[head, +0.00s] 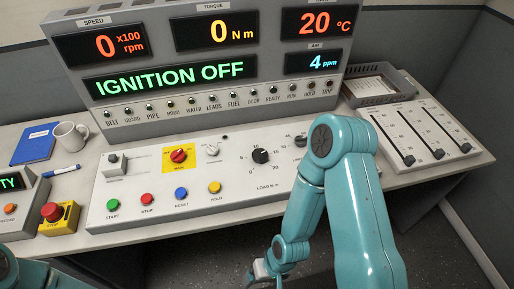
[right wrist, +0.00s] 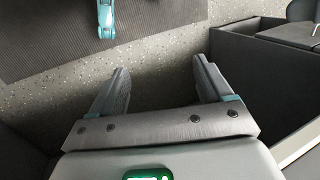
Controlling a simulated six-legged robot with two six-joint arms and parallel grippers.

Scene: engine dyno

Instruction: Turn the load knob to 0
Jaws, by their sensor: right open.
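The load knob (head: 260,156) is a small black round knob on the sloping white console, above the label "LOAD". Scale numbers stand around it, with 0 at its lower left and 10 above it. Its pointer is too small to read surely. My right gripper (head: 262,270) is low in front of the console's front edge, below the knob and apart from it. In the right wrist view its two dark fingers (right wrist: 160,66) are spread, with only floor between them. My left gripper is out of view; only part of my left arm shows at lower left.
My right arm hides the console right of the knob and partly covers another black knob (head: 300,141). The display reads ignition off.

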